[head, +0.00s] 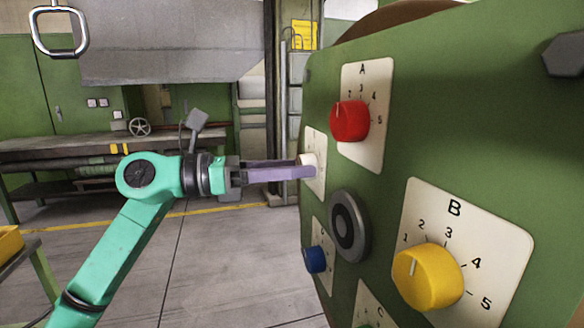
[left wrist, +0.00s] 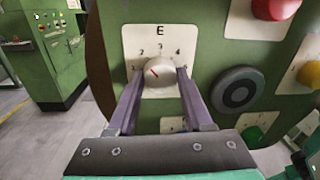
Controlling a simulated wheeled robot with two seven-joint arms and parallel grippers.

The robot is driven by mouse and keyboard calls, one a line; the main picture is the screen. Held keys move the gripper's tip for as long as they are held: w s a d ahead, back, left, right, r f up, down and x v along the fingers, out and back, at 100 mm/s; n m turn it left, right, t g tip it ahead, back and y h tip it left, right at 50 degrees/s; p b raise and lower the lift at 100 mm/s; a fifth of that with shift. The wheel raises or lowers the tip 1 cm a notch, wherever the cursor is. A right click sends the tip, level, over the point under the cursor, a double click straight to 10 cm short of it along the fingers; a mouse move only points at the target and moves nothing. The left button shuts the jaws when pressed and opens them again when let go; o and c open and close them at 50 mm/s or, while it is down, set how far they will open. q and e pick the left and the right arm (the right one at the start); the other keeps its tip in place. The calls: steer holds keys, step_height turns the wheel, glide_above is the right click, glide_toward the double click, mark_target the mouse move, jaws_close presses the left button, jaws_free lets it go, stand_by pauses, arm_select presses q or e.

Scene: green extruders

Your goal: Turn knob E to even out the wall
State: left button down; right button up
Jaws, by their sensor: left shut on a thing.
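Knob E (left wrist: 160,72) is a round pale knob on a white plate (left wrist: 130,36) marked E, with the numbers 1 to 4 visible around it. Its red pointer line is tilted up and left, between 1 and 2. In the head view, knob E (head: 308,159) is partly hidden by the fingers. My left gripper (head: 307,167) reaches in from the left, with its purple fingers on either side of the knob and shut on it. It also shows in the left wrist view (left wrist: 155,80). My right gripper is not in view.
The green panel (head: 400,130) also carries red knob A (head: 349,121), yellow knob B (head: 428,277), a blue knob (head: 315,260) and a protruding grey round disc (head: 349,226) close beside knob E. A workbench (head: 60,150) stands behind at left. The floor between is clear.

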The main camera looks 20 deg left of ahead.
arm_select(q)
steer(key=shift+n, duration=0.3)
steer(key=n+p, duration=0.1)
steer(key=n, duration=0.6)
steer(key=shift+p, duration=0.35)
steer(key=shift+n, duration=0.4)
steer(key=shift+c, duration=1.5)
jaws_free()
